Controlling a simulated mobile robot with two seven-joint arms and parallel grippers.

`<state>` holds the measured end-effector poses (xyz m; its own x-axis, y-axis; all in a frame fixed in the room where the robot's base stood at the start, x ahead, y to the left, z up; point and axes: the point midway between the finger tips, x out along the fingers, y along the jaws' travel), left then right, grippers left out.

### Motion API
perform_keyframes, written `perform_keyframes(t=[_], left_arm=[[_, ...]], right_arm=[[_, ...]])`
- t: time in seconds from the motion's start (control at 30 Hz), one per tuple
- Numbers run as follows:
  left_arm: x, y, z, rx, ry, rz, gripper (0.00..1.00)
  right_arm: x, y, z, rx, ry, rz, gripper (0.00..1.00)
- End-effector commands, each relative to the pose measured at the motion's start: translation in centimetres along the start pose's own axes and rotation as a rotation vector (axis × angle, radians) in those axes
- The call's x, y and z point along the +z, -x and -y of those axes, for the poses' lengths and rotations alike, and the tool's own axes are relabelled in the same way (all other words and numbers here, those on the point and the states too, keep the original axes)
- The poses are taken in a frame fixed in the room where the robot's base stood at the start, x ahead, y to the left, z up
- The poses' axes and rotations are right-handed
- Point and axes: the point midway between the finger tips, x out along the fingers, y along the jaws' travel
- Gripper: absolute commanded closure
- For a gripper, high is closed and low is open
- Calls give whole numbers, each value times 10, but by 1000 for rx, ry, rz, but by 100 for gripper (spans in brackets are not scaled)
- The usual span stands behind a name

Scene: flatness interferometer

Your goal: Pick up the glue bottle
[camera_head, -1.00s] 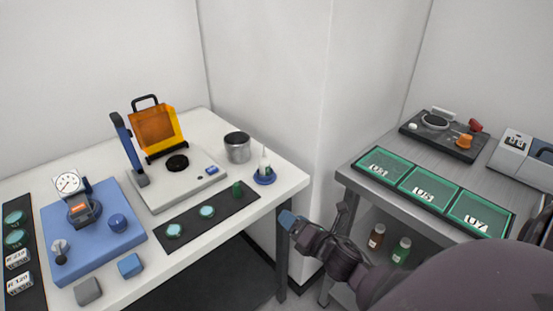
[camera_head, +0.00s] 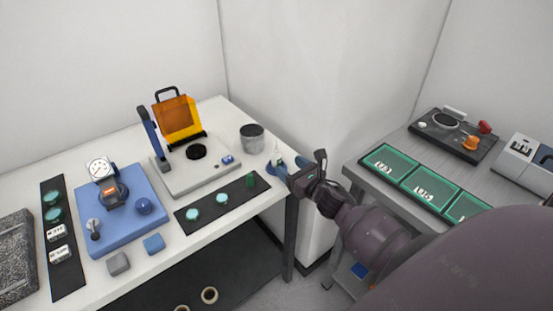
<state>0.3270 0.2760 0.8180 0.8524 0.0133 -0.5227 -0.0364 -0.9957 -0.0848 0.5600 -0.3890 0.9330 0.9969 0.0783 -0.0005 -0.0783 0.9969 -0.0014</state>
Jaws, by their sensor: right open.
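The glue bottle (camera_head: 276,156) looks like the small white bottle with a narrow tip. It stands upright at the right edge of the white table (camera_head: 205,238), on a blue round base seen clearly only earlier. My right gripper (camera_head: 284,172) is at the table's right edge, in front of and just right of the bottle. It hides the bottle's lower part. The gripper is open, with nothing visibly held. I cannot tell whether a finger touches the bottle. My left gripper is not in view.
A metal cup (camera_head: 252,138) stands behind the bottle. A small green item (camera_head: 251,181) sits on the dark strip (camera_head: 238,193) to the left. The instrument with the orange shield (camera_head: 178,118) stands further left. A grey bench (camera_head: 408,148) with green trays is on the right.

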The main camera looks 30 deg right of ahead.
Motion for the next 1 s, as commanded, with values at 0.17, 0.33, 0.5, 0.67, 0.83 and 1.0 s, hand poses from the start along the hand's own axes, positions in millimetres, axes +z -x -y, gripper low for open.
perform_keyframes(t=[0.17, 0.33, 0.5, 0.67, 0.83, 1.0], left_arm=[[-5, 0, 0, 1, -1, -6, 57], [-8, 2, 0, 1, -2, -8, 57], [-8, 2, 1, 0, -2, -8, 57], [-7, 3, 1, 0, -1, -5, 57], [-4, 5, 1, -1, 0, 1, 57], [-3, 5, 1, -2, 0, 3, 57]], right_arm=[[0, -15, -1, 1, -1, 2, 35], [-3, -38, -1, 0, -3, 1, 35], [-3, -51, -1, 0, -2, 1, 35], [-4, -53, -1, 0, -2, 0, 35], [-4, -52, -1, 0, -2, 0, 45], [-4, -52, -1, 0, -2, 0, 71]])
